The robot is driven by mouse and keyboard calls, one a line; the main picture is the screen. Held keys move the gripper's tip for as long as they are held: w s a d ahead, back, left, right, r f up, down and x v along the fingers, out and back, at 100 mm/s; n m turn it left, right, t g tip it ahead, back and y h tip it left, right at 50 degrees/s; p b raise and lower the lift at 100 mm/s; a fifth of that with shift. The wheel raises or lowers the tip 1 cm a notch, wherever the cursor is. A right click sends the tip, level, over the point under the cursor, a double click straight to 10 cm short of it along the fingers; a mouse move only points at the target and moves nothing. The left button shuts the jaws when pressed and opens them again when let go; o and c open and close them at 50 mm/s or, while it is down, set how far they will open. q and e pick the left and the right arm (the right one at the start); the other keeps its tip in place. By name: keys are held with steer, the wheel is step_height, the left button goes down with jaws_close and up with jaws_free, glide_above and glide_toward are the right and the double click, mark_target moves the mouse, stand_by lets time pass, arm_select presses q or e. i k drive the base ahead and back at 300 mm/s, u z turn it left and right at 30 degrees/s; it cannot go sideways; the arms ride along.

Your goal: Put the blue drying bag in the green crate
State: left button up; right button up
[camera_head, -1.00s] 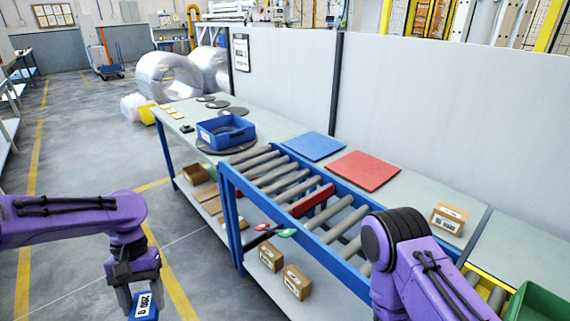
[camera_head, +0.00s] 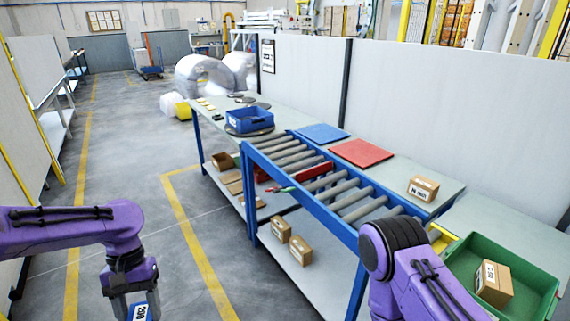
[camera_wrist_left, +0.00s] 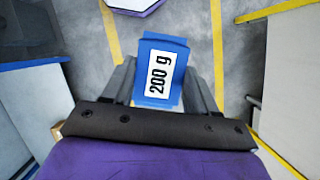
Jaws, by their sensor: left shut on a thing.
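The blue drying bag (camera_wrist_left: 160,82) with a white "200 g" label is between the fingers of my left gripper (camera_wrist_left: 165,95), which is shut on it. In the head view the bag (camera_head: 139,312) shows at the bottom edge, below the left gripper (camera_head: 132,295), over the floor and left of the bench. The green crate (camera_head: 540,276) stands at the right edge of the head view, on the right part of the bench. A cardboard box (camera_head: 493,284) is in it. My right arm comes in at the bottom right; its gripper is out of the frame.
A roller conveyor (camera_head: 330,195) runs along the bench. A blue bin (camera_head: 249,119), a blue mat (camera_head: 323,133), a red mat (camera_head: 362,153) and a small carton (camera_head: 423,188) are on the bench. Boxes lie on the lower shelf (camera_head: 310,272). The floor to the left is open.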

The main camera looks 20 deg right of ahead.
mark_target(515, 294)
steer(key=k, duration=1.45)
steer(key=z, duration=1.7)
steer(key=i, duration=1.7)
